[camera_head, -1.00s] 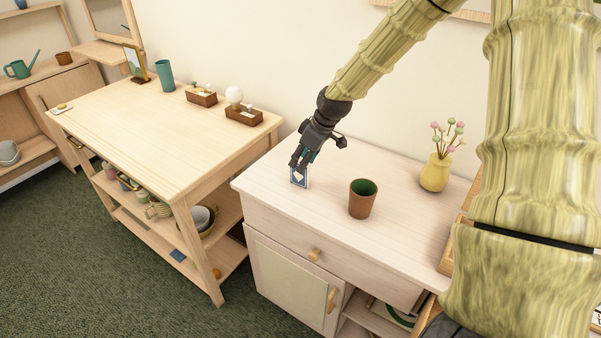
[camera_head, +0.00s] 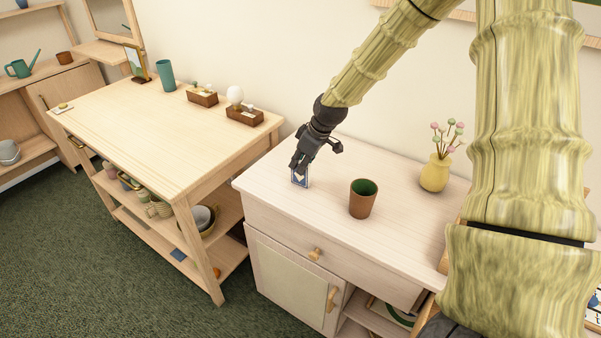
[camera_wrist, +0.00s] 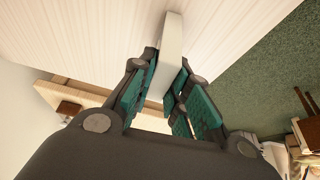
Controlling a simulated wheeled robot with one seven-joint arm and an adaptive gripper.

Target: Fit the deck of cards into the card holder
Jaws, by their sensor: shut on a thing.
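The deck of cards (camera_head: 300,181) is a small blue and white box, upright at the left end of the pale cabinet top. My gripper (camera_head: 300,166) points down and is shut on it. In the wrist view the deck (camera_wrist: 173,40) shows as a pale slab between the teal finger pads of my gripper (camera_wrist: 163,92). I cannot tell whether its lower edge touches the cabinet top. Two small brown wooden boxes, one at the back of the table (camera_head: 203,98) and one at its right (camera_head: 243,117), hold small pale items. I cannot tell whether either is the card holder.
A brown cup with a green inside (camera_head: 362,199) stands right of the deck. A yellow vase with flowers (camera_head: 434,173) is farther right. The light wooden table (camera_head: 150,130) stands to the left, its front largely clear. A teal cup (camera_head: 165,75) stands at its back.

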